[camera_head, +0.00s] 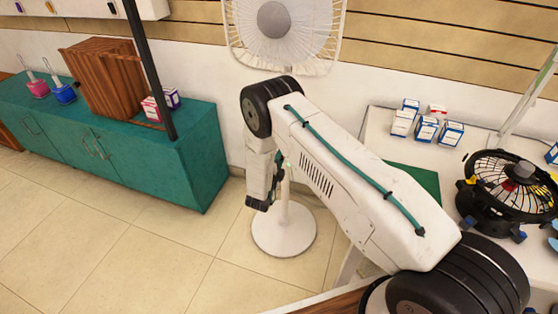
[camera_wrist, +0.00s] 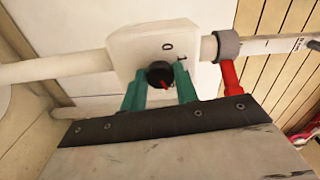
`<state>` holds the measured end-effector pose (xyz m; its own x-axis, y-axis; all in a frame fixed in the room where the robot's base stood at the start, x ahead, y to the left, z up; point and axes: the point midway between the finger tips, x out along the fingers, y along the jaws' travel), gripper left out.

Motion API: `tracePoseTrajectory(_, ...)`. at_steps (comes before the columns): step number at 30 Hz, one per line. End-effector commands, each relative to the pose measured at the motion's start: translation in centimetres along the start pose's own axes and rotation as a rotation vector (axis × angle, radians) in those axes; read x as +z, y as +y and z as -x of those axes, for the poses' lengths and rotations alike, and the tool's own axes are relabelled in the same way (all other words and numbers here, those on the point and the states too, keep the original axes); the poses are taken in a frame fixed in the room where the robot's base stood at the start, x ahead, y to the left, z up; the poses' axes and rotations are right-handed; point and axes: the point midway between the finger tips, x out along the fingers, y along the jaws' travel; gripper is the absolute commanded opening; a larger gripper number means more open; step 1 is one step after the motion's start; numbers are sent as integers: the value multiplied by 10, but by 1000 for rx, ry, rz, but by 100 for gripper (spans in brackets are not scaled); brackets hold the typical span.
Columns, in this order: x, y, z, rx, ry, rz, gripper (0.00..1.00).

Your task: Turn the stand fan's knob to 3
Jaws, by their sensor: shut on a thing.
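The white stand fan (camera_head: 283,30) stands against the wall, with its round base (camera_head: 284,232) on the tiled floor. My arm hides much of its pole in the head view. The wrist view shows the fan's white control box (camera_wrist: 150,45) and its black knob (camera_wrist: 160,74), which has a red mark. A "0" and a "1" show on the box near the knob; a "3" cannot be made out. My gripper (camera_wrist: 162,82) has its green fingers on both sides of the knob and is shut on it. In the head view my gripper (camera_head: 272,190) is in front of the pole.
A green cabinet (camera_head: 150,150) with a wooden box (camera_head: 105,78) stands at the left. A white table (camera_head: 385,125) with small boxes and a black fan (camera_head: 505,185) is at the right. A red part and grey collar (camera_wrist: 227,45) sit beside the control box on the pole.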

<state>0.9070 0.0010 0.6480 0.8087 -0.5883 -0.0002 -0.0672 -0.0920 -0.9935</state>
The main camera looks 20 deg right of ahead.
Motion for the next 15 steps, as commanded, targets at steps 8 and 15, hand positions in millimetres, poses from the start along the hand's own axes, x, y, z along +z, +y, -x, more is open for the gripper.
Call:
tracePoseTrajectory(8, 2, 0, 1, 1, -5, 1, 44)
tracePoseTrajectory(15, 0, 0, 0, 0, -1, 1, 52)
